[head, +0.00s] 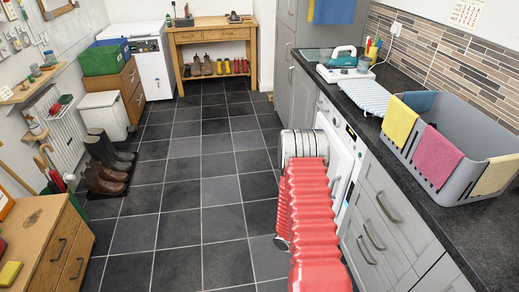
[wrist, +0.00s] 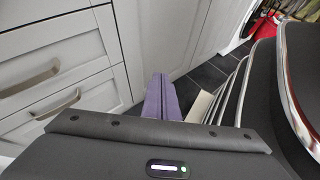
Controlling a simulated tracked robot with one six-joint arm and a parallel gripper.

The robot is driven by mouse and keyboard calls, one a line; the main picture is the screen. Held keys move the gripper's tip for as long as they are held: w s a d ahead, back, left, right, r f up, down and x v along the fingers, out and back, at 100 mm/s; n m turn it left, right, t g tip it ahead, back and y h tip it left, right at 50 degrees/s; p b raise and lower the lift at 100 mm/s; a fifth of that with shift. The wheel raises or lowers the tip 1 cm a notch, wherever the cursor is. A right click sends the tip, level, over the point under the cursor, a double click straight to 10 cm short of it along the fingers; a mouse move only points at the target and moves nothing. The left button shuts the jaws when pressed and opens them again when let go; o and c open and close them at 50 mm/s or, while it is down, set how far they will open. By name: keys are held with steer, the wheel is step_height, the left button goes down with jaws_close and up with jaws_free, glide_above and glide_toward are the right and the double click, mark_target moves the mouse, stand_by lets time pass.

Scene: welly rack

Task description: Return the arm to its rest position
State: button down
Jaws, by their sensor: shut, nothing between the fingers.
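My gripper (wrist: 160,88) shows in the wrist view as purple fingers held together beyond a dark bar, with nothing between them. It is in front of the grey cupboard fronts (wrist: 60,45), above the dark floor tiles. In the head view my red ribbed arm reaches forward from the bottom right of the middle, and its silver-grey end is beside the white appliance under the counter. The fingers themselves are hidden from the head view.
The right counter (head: 440,155) holds a grey basket (head: 450,165) with coloured cloths. Brown boots (head: 103,180) stand at the left by a white bin (head: 104,115). A wooden bench (head: 212,35) is at the back. The tiled floor (head: 180,195) is clear in the middle.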

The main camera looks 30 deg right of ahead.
steer(key=w+a+r+m+t+y, duration=0.2)
steer(key=w+a+r+m+t, duration=0.3)
steer(key=a+r, duration=0.55)
steer(key=w+a+r+m+t+y, duration=0.1)
steer(key=w+a+r+t+y, duration=0.15)
steer(key=w+a+r, duration=0.8)
steer(key=s+a+r+t, duration=0.2)
steer(key=a+r+t, duration=0.1)
steer(key=r, duration=0.5)
steer(key=s+a+r+t+y, duration=0.1)
steer(key=a+r+t, duration=0.2)
steer(key=r, duration=0.4)
steer(key=s+a+r+t+y, duration=0.1)
steer(key=s+a+r+t, duration=0.1)
steer(key=r, duration=0.6)
steer(key=shift+s+a+r+n+t, duration=0.3)
steer(key=shift+a+n+t, duration=0.15)
steer(key=shift+a, duration=0.35)
steer(key=shift+d, duration=0.1)
